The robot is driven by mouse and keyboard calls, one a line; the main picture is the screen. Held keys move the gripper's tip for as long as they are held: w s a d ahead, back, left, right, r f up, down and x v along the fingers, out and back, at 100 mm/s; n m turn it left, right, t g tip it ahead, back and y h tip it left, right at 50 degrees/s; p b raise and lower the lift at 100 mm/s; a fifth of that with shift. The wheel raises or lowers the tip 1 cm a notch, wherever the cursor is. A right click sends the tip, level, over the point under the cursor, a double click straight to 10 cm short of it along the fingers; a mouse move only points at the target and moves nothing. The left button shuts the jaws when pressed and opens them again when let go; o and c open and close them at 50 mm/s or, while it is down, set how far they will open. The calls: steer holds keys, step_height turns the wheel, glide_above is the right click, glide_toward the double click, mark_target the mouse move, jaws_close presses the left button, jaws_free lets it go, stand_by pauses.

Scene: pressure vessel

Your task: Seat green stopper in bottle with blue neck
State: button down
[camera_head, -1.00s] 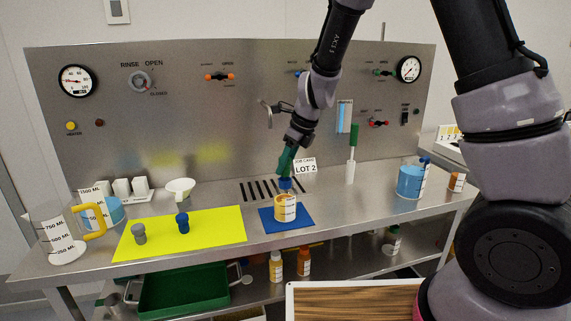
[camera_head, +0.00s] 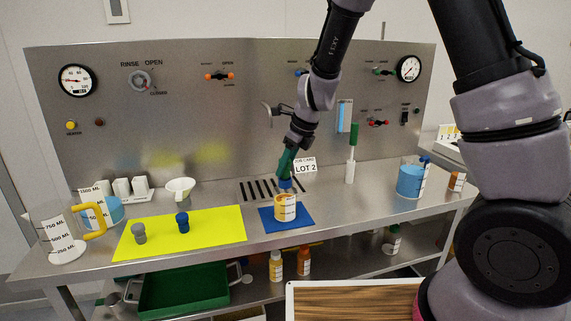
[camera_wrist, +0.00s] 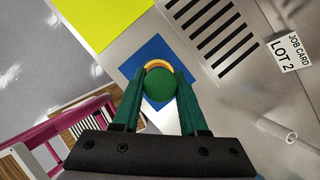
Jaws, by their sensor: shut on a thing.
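The bottle (camera_head: 285,208) has orange contents, a white label and a blue neck (camera_head: 285,184). It stands upright on a blue mat (camera_head: 268,225). My gripper (camera_head: 285,176) points down right above the neck, its green fingers close to it. In the wrist view my gripper (camera_wrist: 161,98) is shut on the round green stopper (camera_wrist: 161,86). The stopper lies over the bottle, whose orange shoulder (camera_wrist: 157,64) shows just beyond it. The stopper hides the neck there, so I cannot tell how deep it sits.
A yellow mat (camera_head: 215,232) on the left carries a grey stopper (camera_head: 139,233) and a blue stopper (camera_head: 182,222). A drain grate (camera_head: 257,190) and the LOT 2 card (camera_head: 305,166) are behind the bottle. A blue-filled beaker (camera_head: 410,182) stands right. Bench beside the blue mat is clear.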

steer(key=shift+f, duration=0.65)
steer(key=shift+c, duration=1.8)
jaws_free()
steer(key=v, duration=1)
steer(key=shift+d+r, duration=0.2)
steer(key=shift+r, duration=0.15)
steer(key=shift+d, duration=0.1)
steer(key=s+d+r+n+t+h, duration=0.1)
steer(key=s+d+r+n+t, duration=0.1)
steer(key=s+d+r+n, duration=0.6)
steer(key=s+d+r+n+t, duration=0.3)
steer(key=s+d+r+n, duration=0.5)
steer(key=d+n, duration=0.3)
steer(key=shift+s+d+r+n+h, duration=0.15)
steer(key=shift+s+d+n+h, duration=0.2)
steer(key=shift+s+d, duration=0.55)
